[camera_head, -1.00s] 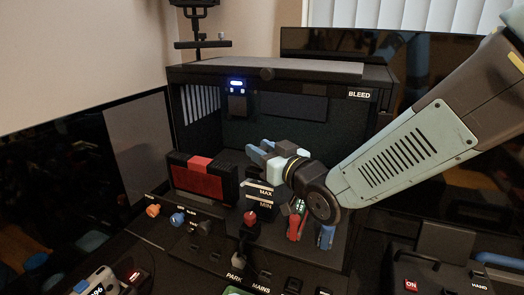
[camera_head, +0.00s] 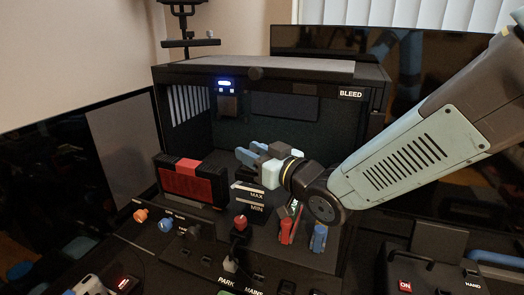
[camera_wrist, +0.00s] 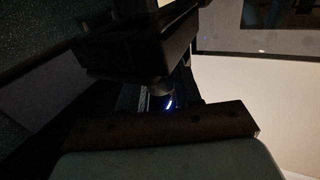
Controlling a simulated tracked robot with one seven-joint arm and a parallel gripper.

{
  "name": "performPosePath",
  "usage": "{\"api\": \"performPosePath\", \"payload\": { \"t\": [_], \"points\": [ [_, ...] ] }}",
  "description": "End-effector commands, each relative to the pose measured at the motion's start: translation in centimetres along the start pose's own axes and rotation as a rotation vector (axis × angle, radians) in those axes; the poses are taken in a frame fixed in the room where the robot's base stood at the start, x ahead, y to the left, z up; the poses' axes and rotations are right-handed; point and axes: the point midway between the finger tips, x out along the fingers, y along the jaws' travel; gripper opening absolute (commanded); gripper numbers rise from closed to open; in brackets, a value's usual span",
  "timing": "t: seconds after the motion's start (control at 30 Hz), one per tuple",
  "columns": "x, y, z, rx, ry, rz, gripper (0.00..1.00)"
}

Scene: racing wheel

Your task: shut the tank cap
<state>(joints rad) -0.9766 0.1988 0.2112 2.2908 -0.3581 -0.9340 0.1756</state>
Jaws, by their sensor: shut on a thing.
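The black tank (camera_head: 248,191) with white MAX and MIN marks stands inside the open black cabinet, right of a red and black box. My gripper (camera_head: 249,153) reaches in from the right, low over the top of the tank, with its pale blue fingers pointing left. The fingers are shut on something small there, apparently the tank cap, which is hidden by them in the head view. How far the cap is closed cannot be told. The wrist view is dark and does not show the cap clearly.
The red and black box (camera_head: 191,181) stands close left of the tank. A red-topped lever (camera_head: 240,223) and red and blue handles (camera_head: 319,238) stand in front. The cabinet roof (camera_head: 270,68) is above my gripper, with a blue-lit display (camera_head: 224,83) at back left.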

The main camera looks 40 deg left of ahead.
Motion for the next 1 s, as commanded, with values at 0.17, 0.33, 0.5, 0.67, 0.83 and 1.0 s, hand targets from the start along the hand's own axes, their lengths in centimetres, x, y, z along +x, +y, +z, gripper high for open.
{"api": "performPosePath", "payload": {
  "t": [0.17,0.33,0.5,0.67,0.83,1.0],
  "points": [
    [0.0,-0.4,-0.1,0.0,0.001,-0.013,0.0],
    [0.0,-0.5,-0.1,0.0,0.001,-0.014,0.0],
    [0.0,-0.6,0.0,0.0,0.001,-0.015,0.49],
    [0.1,-0.6,0.0,0.0,0.0,-0.016,0.52],
    [-0.1,-0.7,0.0,0.0,0.0,-0.016,0.52],
    [-1.6,-0.9,-0.1,0.0,0.001,-0.021,0.52]
  ]
}}
